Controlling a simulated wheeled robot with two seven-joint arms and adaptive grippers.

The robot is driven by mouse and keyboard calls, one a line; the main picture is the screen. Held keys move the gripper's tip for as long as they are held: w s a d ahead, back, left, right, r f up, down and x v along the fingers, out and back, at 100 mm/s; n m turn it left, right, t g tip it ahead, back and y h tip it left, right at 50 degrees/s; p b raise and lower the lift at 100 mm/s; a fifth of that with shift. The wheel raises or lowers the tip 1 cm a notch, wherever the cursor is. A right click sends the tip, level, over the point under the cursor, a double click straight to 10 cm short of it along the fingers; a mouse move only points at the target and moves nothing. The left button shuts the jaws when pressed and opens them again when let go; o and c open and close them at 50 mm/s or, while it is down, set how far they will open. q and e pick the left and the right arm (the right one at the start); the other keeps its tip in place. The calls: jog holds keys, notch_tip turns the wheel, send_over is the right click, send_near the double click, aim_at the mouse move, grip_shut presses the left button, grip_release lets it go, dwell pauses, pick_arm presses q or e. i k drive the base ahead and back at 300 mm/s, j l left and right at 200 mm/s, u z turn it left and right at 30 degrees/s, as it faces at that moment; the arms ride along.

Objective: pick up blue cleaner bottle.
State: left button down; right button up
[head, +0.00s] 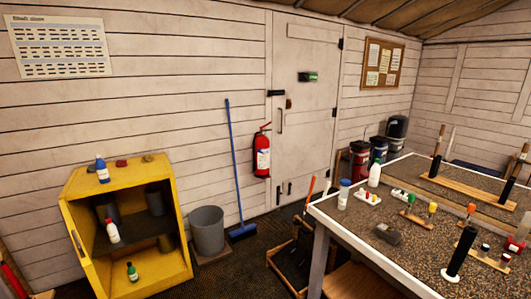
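A blue bottle (102,170) with a white label and a light cap stands upright on top of the yellow cabinet (176,205) at the left. A white bottle with a blue top (344,194) stands on the workbench at the right. I cannot read the labels on either bottle. Neither of my grippers is in view.
The open cabinet holds a red-capped white bottle (113,231) and a green bottle (132,272). A grey bucket (208,231), a blue broom (236,170) and a tool crate (290,259) stand between cabinet and cluttered workbench (345,226). Some dark floor is clear.

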aim_at(101, 166)
jog(key=u, duration=1.3)
